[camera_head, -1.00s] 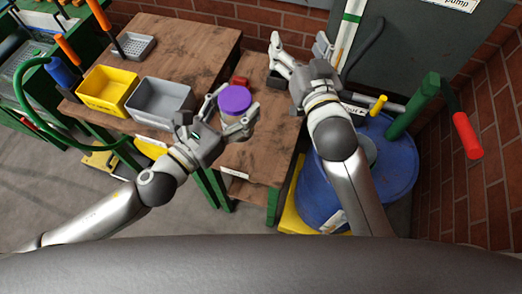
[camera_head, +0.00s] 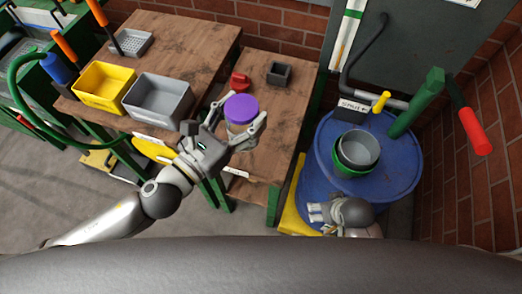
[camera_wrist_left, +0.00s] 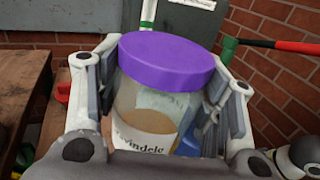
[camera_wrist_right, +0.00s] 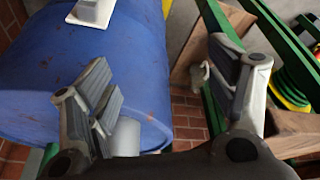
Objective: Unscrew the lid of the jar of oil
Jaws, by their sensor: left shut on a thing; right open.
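The jar of oil (camera_head: 240,125) has a purple lid (camera_head: 241,107), which is seated on top. In the left wrist view the jar (camera_wrist_left: 152,115) is clear, with a tan content and a white label, and the lid (camera_wrist_left: 170,56) shows above the fingers. My left gripper (camera_head: 238,118) is shut around the jar body below the lid and holds it nearly upright, above the table's front edge. My right gripper (camera_wrist_right: 160,75) is open and empty in the right wrist view, low beside the blue drum.
The blue drum (camera_head: 390,182) carries a green and grey bowl (camera_head: 357,150). The wooden table (camera_head: 285,125) holds a dark square box (camera_head: 279,73) and a red object (camera_head: 240,81). Yellow (camera_head: 107,104) and grey (camera_head: 155,118) bins stand left. The table right of the jar is clear.

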